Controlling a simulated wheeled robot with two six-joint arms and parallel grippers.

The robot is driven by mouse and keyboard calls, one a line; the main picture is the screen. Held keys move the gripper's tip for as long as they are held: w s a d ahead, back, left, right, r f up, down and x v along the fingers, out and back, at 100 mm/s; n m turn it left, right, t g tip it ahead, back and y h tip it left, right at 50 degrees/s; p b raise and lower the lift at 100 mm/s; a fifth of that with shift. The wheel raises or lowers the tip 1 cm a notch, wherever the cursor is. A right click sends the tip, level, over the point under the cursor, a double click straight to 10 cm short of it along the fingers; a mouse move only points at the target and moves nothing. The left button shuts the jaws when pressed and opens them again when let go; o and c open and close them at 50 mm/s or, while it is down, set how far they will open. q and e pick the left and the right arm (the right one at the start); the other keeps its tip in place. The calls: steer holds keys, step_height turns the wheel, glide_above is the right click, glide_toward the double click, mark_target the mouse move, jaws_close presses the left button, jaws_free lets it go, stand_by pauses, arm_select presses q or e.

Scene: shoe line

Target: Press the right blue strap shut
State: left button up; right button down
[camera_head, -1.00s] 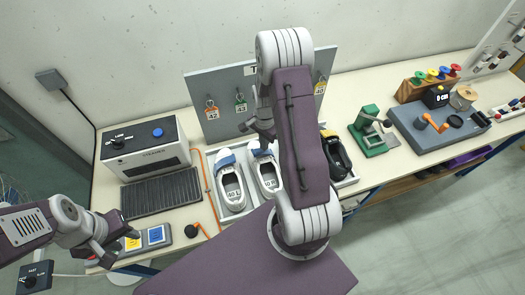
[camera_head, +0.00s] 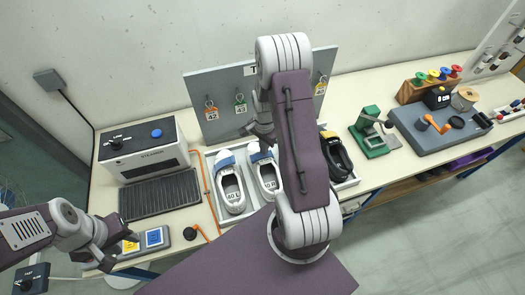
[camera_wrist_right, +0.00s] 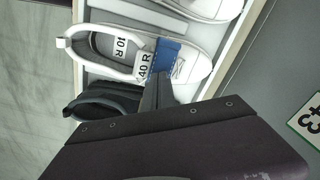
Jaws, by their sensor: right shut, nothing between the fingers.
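The right white shoe (camera_head: 267,178), marked 40 R, stands on the tray beside the left white shoe (camera_head: 232,188). Its blue strap (camera_head: 256,153) lies across the upper near the toe and is partly hidden by my right arm. In the right wrist view this blue strap (camera_wrist_right: 165,54) shows just beyond the fingertips. My right gripper (camera_wrist_right: 158,80) is shut and empty, with its tips at the strap; I cannot tell whether they touch it. The left shoe has its own blue strap (camera_head: 225,161). My left gripper (camera_head: 112,245) is at the lower left, away from the shoes.
A black shoe (camera_head: 335,155) stands right of the white pair on the tray (camera_head: 347,185). A grey tag board (camera_head: 225,100) rises behind. A steamer box (camera_head: 145,152) stands left and a green press (camera_head: 370,135) right. Blue and yellow pads (camera_head: 153,237) lie near my left gripper.

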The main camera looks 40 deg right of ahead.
step_height(320, 180, up, 8)
steer(key=p, duration=0.6)
steer(key=shift+r+p, duration=0.25)
steer(key=shift+p, duration=0.1)
steer(key=w+a+f+n+t+b, duration=0.25)
steer(key=a+b, duration=0.55)
steer(key=b, duration=0.4)
steer(key=s+a+f+n+g+b, duration=0.1)
steer(key=s+a+n+b, duration=0.2)
steer(key=s+n, duration=0.9)
steer(key=a+n, duration=0.1)
steer(key=a, duration=0.2)
steer(key=shift+a+f, duration=0.25)
steer(key=shift+f, duration=0.15)
steer(key=shift+s, duration=0.15)
